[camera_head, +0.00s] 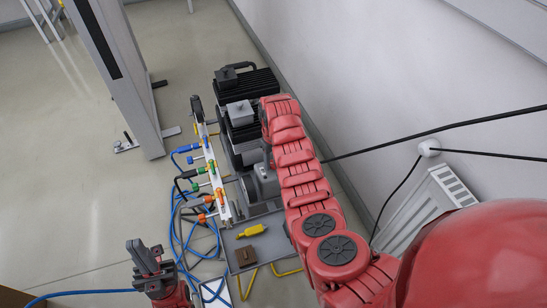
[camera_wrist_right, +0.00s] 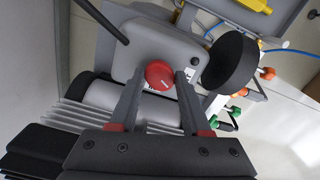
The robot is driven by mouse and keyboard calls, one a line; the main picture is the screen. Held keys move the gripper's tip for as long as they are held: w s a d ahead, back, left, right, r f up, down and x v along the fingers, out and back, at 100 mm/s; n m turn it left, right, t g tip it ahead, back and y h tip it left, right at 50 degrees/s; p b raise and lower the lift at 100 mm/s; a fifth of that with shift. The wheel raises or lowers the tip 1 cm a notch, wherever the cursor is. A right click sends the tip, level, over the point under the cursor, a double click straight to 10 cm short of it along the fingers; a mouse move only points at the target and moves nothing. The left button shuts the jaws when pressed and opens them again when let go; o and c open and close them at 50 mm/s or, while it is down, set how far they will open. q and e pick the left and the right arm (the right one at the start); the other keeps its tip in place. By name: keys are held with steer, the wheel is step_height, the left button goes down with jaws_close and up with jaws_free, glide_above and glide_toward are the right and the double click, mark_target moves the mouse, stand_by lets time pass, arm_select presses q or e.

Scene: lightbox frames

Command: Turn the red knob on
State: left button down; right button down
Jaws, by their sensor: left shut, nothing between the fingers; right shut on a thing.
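The red knob (camera_wrist_right: 159,74) is round, with a white mark on its face, and sits on a grey housing (camera_wrist_right: 178,42) in the right wrist view. My right gripper (camera_wrist_right: 160,80) has one finger on each side of the knob and is shut on it. In the head view the housing (camera_head: 265,182) shows beside my red right arm; the knob and most of the right gripper are hidden there. My left gripper (camera_head: 147,258) is shut and empty at the lower left of the head view, away from the housing.
A black finned motor (camera_head: 247,88) stands behind the housing. A white rail with coloured valves (camera_head: 216,180) and blue hoses (camera_head: 178,228) lies to the left. A yellow part (camera_head: 251,231) rests on the grey base plate. A radiator (camera_head: 430,212) and wall are at right. Left floor is mostly clear.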

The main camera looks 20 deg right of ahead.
steer(key=m+p, duration=0.2)
steer(key=m, duration=0.3)
steer(key=shift+r+m+p, duration=0.15)
steer(key=shift+m+p, duration=0.15)
steer(key=shift+p, duration=0.1)
steer(key=shift+m+p, duration=0.35)
steer(key=shift+m, duration=0.55)
steer(key=shift+m+p, duration=0.65)
steer(key=shift+m, duration=1.55)
steer(key=shift+c, duration=1.8)
jaws_free()
